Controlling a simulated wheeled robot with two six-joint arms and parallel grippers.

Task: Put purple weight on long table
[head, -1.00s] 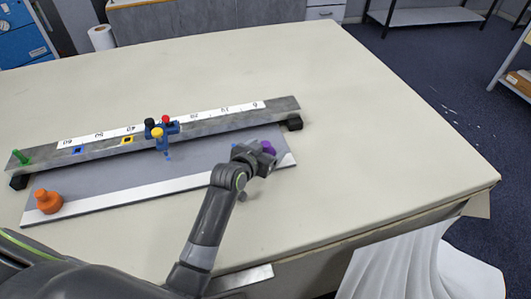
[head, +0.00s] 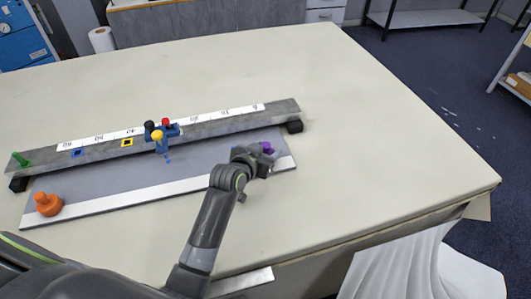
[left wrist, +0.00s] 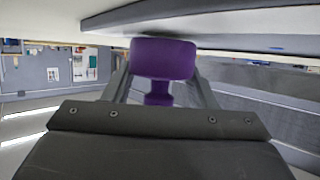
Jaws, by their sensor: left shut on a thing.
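The purple weight (head: 267,148) shows in part beyond my left gripper (head: 262,157) in the head view. In the left wrist view the purple weight (left wrist: 163,60) has a wide top and a narrow neck. My left gripper (left wrist: 160,92) is shut on that neck. The gripper is over the right end of the grey board with a white front strip (head: 110,202). Whether the weight touches the board is hidden. The long table (head: 390,130) has a pale cloth top with wide bare areas. My right gripper is not in view.
A grey beam with a number scale (head: 215,113) lies behind the board on black feet. A blue slider (head: 162,143) with black, red and yellow knobs sits on it. An orange weight (head: 47,204) stands at the board's left end. A green peg (head: 20,160) is at the beam's left end.

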